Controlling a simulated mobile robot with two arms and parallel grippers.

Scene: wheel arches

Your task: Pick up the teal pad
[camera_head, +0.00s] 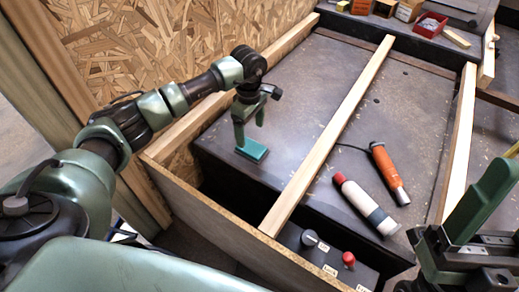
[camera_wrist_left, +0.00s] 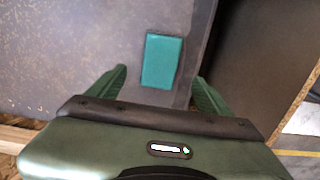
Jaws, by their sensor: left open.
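The teal pad (camera_head: 252,149) is a small flat rectangle lying on the dark surface (camera_head: 290,110), near its front left corner. In the left wrist view the teal pad (camera_wrist_left: 162,61) lies just ahead of and between the two fingers. My left gripper (camera_head: 248,134) is open, pointing down directly over the pad, with nothing held; its fingers also show in the left wrist view (camera_wrist_left: 162,88). From these views I cannot tell whether the fingertips touch the surface. My right gripper (camera_head: 478,225) is at the lower right, away from the pad; its jaw state is unclear.
A wooden bar (camera_head: 332,135) crosses the surface right of the pad. Beyond it lie an orange tool (camera_head: 388,170) and a white-and-red tube (camera_head: 363,204). A control box with a red button (camera_head: 348,259) is in front. An OSB wall (camera_head: 180,35) stands behind my left arm.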

